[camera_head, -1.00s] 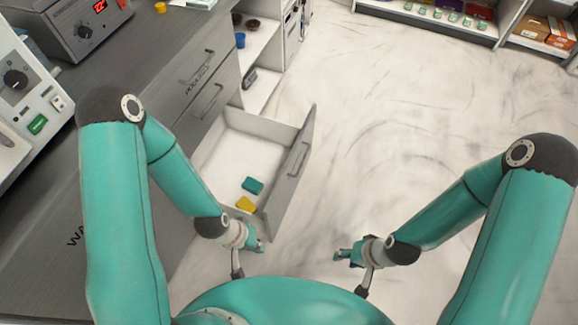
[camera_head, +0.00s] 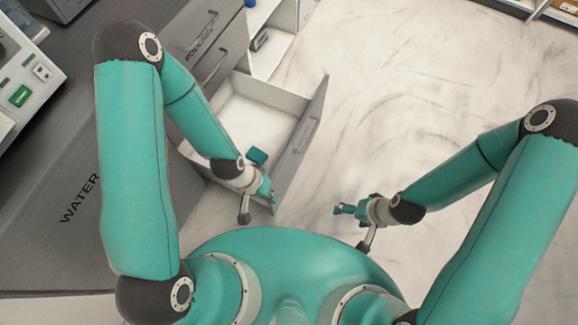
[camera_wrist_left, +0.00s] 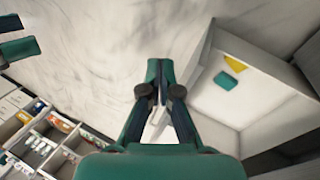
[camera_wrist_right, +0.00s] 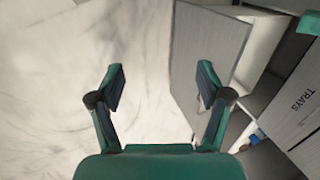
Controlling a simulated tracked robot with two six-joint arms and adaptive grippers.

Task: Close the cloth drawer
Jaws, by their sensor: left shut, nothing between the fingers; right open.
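The cloth drawer (camera_head: 252,118) stands pulled out from the grey cabinet in the head view, its grey front panel (camera_head: 303,135) facing right. A teal cloth (camera_head: 257,156) lies inside; it also shows in the left wrist view (camera_wrist_left: 226,80) with a yellow cloth (camera_wrist_left: 234,62) beside it. My left gripper (camera_head: 272,198) is shut and empty near the drawer's near end; whether it touches the drawer, I cannot tell. My right gripper (camera_head: 340,209) is open and empty, to the right of the drawer over the floor. It also shows open in the right wrist view (camera_wrist_right: 160,85).
The cabinet with a "WATER" drawer front (camera_head: 80,200) runs along the left. An open shelf unit (camera_head: 270,45) stands beyond the drawer. Pale floor (camera_head: 420,110) is clear to the right of the drawer. Stocked shelves (camera_wrist_left: 45,135) show in the left wrist view.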

